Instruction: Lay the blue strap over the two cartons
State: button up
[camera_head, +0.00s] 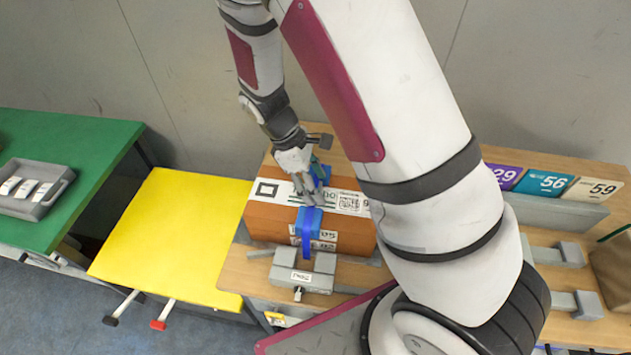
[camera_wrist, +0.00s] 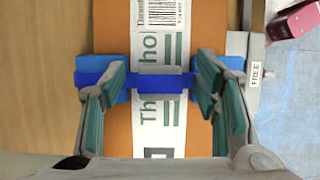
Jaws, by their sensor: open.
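The cartons show as an orange-brown block (camera_head: 270,218) with a white printed strip on top; I cannot make out a seam between two cartons. The orange top and white strip also fill the middle of the wrist view (camera_wrist: 113,35). The blue strap (camera_head: 306,232) lies across the top, and one end hangs down the front face. In the wrist view the strap (camera_wrist: 118,79) crosses the white strip, with a grey tab at its middle. My gripper (camera_head: 318,190) is open just above the carton top. In the wrist view its fingers (camera_wrist: 163,98) stand apart over the strap's two sides.
A grey clamp-like fixture (camera_head: 303,270) stands in front of the cartons on the wooden bench (camera_head: 240,275). A yellow table (camera_head: 170,235) and a green table (camera_head: 75,135) with a grey tray (camera_head: 35,187) are at left. Numbered cards (camera_head: 553,182) and more grey fixtures (camera_head: 575,305) are at right.

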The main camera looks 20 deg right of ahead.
jog(key=v, duration=1.2)
jog(key=shift+s+r, duration=0.1)
